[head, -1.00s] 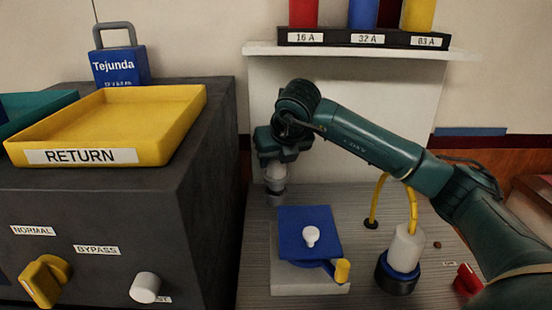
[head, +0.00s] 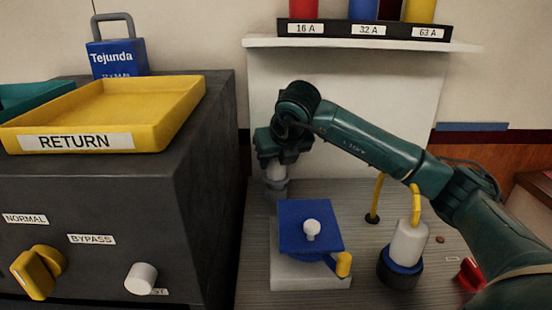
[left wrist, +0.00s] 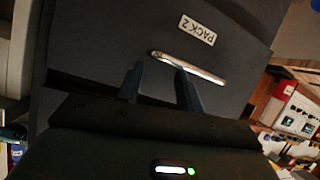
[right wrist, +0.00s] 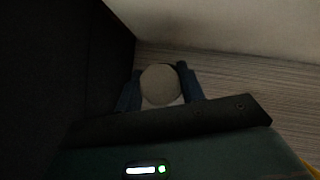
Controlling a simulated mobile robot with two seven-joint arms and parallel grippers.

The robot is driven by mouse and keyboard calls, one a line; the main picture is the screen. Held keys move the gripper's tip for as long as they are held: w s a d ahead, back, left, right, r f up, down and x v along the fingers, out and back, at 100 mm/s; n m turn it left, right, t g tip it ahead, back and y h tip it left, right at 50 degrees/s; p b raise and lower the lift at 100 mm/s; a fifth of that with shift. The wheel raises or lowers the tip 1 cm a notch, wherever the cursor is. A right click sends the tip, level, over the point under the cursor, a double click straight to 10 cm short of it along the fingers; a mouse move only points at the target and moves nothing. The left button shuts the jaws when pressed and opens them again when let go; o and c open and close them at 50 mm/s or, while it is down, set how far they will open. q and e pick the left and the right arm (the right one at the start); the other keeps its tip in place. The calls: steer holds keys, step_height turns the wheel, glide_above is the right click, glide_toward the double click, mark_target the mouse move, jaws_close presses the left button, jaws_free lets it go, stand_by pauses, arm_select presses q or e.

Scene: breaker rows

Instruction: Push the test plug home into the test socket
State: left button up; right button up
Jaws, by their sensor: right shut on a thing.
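A white cylinder (head: 408,243) with a yellow cord loop, which looks like the test plug, stands upright in a dark round base (head: 398,276), apparently the test socket. A blue ring (head: 402,266) shows between them. My right gripper (head: 275,188) is well to the left of them, low beside the dark cabinet. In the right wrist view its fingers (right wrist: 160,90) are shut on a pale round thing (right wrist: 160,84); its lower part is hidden. My left gripper (left wrist: 162,78) is open, its fingertips near a metal bar handle (left wrist: 188,68) on a dark panel marked PACK 2.
A blue-topped block (head: 308,232) with a white knob and yellow-ended lever stands between right gripper and plug. The dark cabinet (head: 205,180) with the yellow RETURN tray (head: 165,112) is left. A red thing (head: 470,274) lies right. A shelf (head: 360,44) holds coloured breakers.

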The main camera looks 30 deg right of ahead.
steer(key=shift+f, duration=0.25)
steer(key=shift+s+a+f+b, duration=0.1)
steer(key=shift+s+f+b, duration=0.1)
steer(key=shift+f+b, duration=0.4)
steer(key=shift+s+f+b, duration=0.1)
steer(key=shift+f+b, duration=0.1)
steer(key=shift+b, duration=0.15)
steer(key=shift+r, duration=0.15)
steer(key=shift+w+r+p, duration=0.2)
steer(key=shift+r+p, duration=0.65)
steer(key=shift+r, duration=0.35)
